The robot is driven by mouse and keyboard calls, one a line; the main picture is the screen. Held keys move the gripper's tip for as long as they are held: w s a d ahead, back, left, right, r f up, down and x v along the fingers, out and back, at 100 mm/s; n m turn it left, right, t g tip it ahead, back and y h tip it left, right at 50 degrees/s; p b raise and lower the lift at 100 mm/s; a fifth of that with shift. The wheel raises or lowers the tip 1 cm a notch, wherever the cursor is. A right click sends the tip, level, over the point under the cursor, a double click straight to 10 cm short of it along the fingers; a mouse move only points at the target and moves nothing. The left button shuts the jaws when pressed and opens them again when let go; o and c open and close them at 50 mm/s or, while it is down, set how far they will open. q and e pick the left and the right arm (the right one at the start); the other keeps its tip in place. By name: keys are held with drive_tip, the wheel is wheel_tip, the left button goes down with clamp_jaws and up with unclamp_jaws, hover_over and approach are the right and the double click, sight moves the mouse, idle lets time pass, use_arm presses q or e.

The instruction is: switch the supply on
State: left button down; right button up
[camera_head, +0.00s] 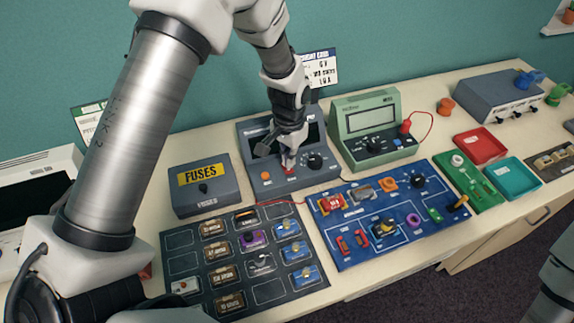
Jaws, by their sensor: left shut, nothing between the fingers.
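The supply is a dark grey box (243,137) with a dark display, a black knob (315,160) and an orange button (266,177) on its front. My left gripper (288,163) is shut and empty, pointing down at the supply's front panel. Its fingertips are at a small red part (290,172) between the orange button and the knob. I cannot tell whether they touch it. The gripper hides part of the display and panel, and the switch's position cannot be made out. My right gripper is out of view.
A grey FUSES box (205,201) stands left of the supply, a green meter (352,154) right of it. In front lie a dark fuse board (184,266) and a blue circuit board (345,253). Red (484,157) and teal (533,188) trays lie farther right.

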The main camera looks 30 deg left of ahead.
use_arm(q)
drive_tip(key=shift+f+b, duration=0.6)
drive_tip(key=shift+f, duration=0.6)
idle(0.4)
wheel_tip(320, 180, up, 7)
drive_tip(key=p, duration=0.6)
drive_tip(key=shift+r, duration=0.1)
idle(0.4)
